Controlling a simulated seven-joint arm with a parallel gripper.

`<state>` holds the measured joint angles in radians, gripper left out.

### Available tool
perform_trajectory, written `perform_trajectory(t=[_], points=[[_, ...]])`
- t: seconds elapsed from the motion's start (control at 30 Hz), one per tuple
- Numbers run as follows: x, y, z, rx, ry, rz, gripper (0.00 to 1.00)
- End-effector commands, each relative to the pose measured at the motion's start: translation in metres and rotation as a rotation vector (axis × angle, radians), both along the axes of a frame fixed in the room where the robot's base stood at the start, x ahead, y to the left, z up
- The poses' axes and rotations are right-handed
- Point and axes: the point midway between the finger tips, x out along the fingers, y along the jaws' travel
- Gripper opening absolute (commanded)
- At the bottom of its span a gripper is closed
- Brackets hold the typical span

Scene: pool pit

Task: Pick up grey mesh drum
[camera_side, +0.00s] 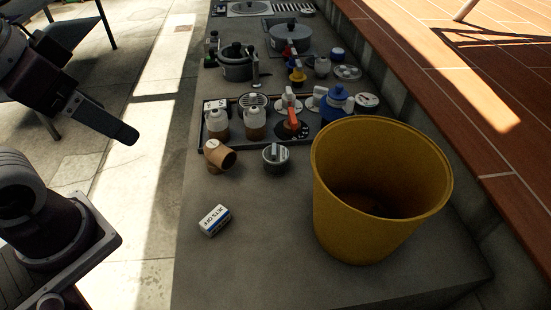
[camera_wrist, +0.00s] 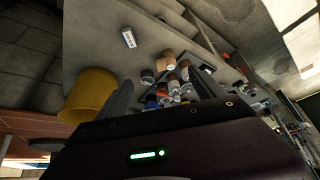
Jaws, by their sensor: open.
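A small grey drum (camera_side: 276,158) with a light piece on its top stands on the grey counter, right of a brown pipe elbow (camera_side: 216,155). I take it for the grey mesh drum, though its mesh is too small to make out. It seems to show in the wrist view (camera_wrist: 147,77) beside the elbow (camera_wrist: 166,61). My gripper (camera_side: 122,136) is off the counter's left side, well apart from the drum; only one dark finger shows clearly there. In the wrist view my gripper (camera_wrist: 164,82) is open, with nothing seen held between its fingers.
A big yellow bucket (camera_side: 382,235) stands right of the drum. A small white and blue box (camera_side: 214,220) lies in front. Behind is a dark tray (camera_side: 203,137) with several bottles and fittings, then pots (camera_side: 235,66). The counter's front left is mostly bare.

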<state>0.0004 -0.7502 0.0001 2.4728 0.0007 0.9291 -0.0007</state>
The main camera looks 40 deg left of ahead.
Motion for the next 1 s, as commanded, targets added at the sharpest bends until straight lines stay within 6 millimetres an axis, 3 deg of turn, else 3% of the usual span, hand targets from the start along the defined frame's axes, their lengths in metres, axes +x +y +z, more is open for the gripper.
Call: perform_trajectory(t=[0.1, 0.17, 0.3, 0.4, 0.47, 0.57, 0.7, 0.77, 1.0], points=[[0.002, 0.0, 0.045, -0.001, -0.012, 0.0, 0.79], [0.012, 0.017, 0.034, 0.198, 0.037, -0.173, 0.79], [0.059, 0.049, 0.025, 0.734, 0.102, -0.684, 0.79], [0.1, 0.049, 0.029, 1.089, 0.127, -1.042, 0.79], [0.125, 0.039, 0.033, 1.29, 0.132, -1.246, 0.79], [0.162, 0.008, 0.039, 1.618, 0.128, -1.561, 0.79], [0.2, -0.06, 0.042, 2.077, 0.089, -1.95, 0.79], [0.209, -0.096, 0.04, 2.286, 0.058, -2.095, 0.79], [0.208, -0.094, -0.047, 2.301, 0.078, -2.116, 0.79]])
